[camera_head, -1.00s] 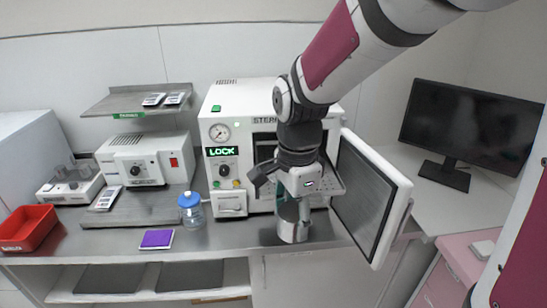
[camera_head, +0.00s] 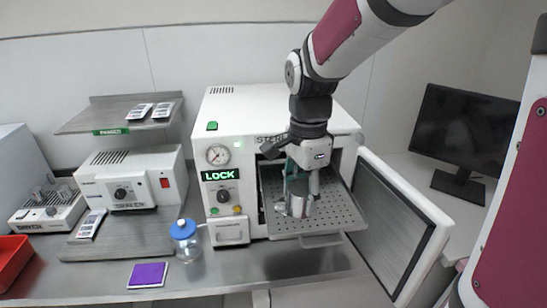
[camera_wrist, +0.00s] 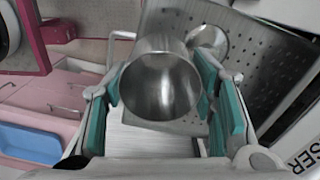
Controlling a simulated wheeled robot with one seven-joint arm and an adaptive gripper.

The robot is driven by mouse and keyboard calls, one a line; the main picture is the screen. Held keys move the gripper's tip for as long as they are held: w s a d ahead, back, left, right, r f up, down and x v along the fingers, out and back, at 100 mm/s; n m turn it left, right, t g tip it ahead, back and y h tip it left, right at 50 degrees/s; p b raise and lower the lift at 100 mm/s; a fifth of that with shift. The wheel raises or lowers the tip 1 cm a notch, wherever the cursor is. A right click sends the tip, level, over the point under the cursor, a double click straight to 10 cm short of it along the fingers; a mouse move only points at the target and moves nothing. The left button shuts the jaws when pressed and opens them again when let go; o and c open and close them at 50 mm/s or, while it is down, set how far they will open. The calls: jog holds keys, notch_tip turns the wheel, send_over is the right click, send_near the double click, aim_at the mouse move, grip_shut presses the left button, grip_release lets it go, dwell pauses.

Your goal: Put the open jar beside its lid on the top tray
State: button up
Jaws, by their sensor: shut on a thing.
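The open metal jar (camera_head: 297,205) is in my gripper (camera_head: 298,186), over the perforated tray (camera_head: 330,220) that sticks out of the sterilizer. In the wrist view the jar (camera_wrist: 160,88) sits between the teal finger pads (camera_wrist: 160,115), its empty mouth toward the camera. I cannot tell whether the jar's base touches the tray.
The sterilizer door (camera_head: 405,225) stands open on the right of the tray. A blue-lidded glass jar (camera_head: 186,242) and a purple pad (camera_head: 148,274) are on the counter at left. A monitor (camera_head: 470,135) stands at far right. The tray's right part is bare.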

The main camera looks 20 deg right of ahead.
jog(key=w+d, duration=0.2)
jog(key=d, duration=0.1)
jog(key=w+d, duration=0.2)
jog(key=d, duration=0.1)
jog(key=w+d+f, duration=0.1)
jog(key=w+d, duration=0.1)
jog(key=d, duration=0.2)
jog(key=shift+w+f, duration=0.1)
jog(key=shift+f+p, duration=0.35)
jog(key=shift+f, duration=1.4)
jog(key=o, duration=1.3)
jog(key=shift+f, duration=0.15)
jog(key=shift+c, duration=0.2)
notch_tip(320, 180, up, 12)
jog(key=b, duration=0.2)
jog(key=s+a+n+t, duration=0.2)
jog(key=s+a+n, duration=0.4)
jog(key=s+n, duration=0.2)
jog(key=s+a+r+n+t, duration=0.1)
jog(key=s+a+n+t, duration=0.2)
jog(key=s+a+n, duration=0.3)
jog(key=s+n, duration=0.3)
jog(key=s, duration=0.1)
jog(key=shift+s+r+t, duration=0.2)
jog(key=shift+s+t, duration=0.1)
